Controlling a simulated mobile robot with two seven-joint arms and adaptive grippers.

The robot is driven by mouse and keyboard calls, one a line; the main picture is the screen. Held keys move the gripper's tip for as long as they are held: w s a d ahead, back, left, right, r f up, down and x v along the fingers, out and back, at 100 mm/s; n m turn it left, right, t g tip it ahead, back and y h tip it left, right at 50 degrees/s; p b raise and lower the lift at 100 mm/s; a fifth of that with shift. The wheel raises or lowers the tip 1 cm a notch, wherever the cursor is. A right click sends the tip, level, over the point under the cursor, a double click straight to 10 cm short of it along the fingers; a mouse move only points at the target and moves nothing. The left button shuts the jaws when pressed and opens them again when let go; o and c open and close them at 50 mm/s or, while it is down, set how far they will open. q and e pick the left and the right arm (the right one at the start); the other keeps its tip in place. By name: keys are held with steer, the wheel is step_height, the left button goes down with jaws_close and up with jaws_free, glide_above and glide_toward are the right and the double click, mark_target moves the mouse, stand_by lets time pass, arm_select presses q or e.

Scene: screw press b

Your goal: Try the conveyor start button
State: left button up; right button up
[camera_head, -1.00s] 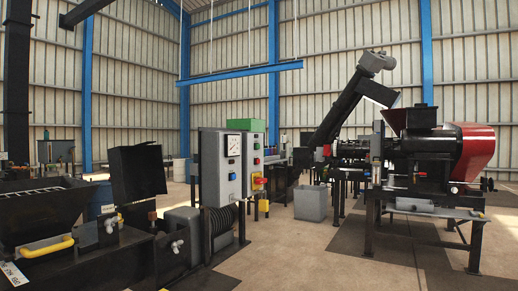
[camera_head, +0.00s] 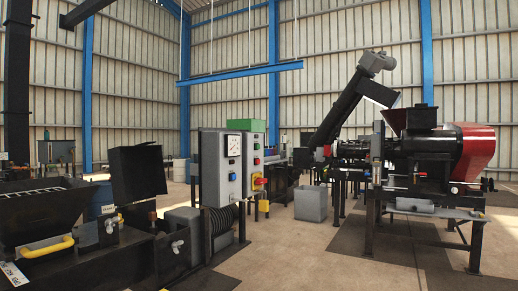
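A grey control cabinet (camera_head: 222,180) stands left of the middle in the head view. I cannot tell which one is the conveyor start button. A dark inclined conveyor (camera_head: 345,113) rises behind the press to a grey motor at its top. Neither of my grippers is in view.
A grey bin (camera_head: 310,203) sits on the floor in the middle. Black machinery with a yellow handle (camera_head: 48,247) fills the lower left. Concrete floor (camera_head: 300,252) is clear in the front middle.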

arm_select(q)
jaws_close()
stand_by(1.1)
